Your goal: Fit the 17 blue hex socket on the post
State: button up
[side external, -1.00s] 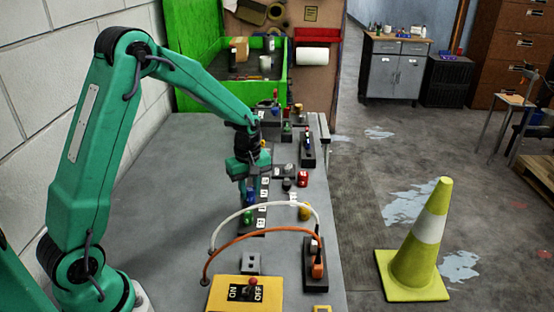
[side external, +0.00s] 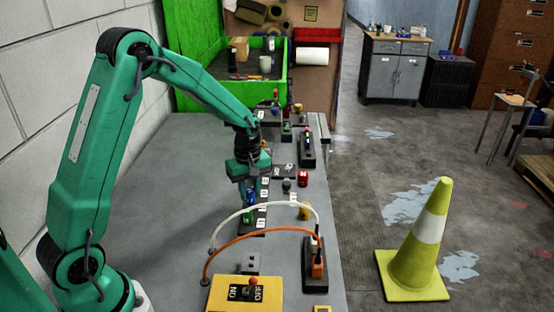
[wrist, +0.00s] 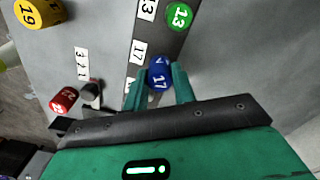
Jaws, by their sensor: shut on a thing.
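The blue hex socket, marked 17 (wrist: 158,76), sits between the two green fingers of my gripper (wrist: 160,86) in the wrist view. My gripper is shut on it. The socket is over the dark labelled rail (wrist: 172,50), beside the white 17 label (wrist: 137,52). The post is hidden, and I cannot tell whether the socket is around it or above it. In the side view my gripper (side external: 252,194) points down at the rail, and the socket shows only as a small blue patch.
A green 13 socket (wrist: 179,16) stands on the rail close by. A yellow 19 socket (wrist: 38,12) and a red 22 socket (wrist: 64,100) stand off the rail. White and orange cables (side external: 265,233) arch over the bench nearer the side camera. The bench left of the rail is clear.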

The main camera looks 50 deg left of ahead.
jog(key=shift+f, duration=0.85)
jog(key=o, duration=1)
jog(key=shift+o, duration=0.5)
jog(key=shift+o, duration=1.1)
jog(key=shift+r, duration=0.2)
jog(key=shift+r, duration=3.3)
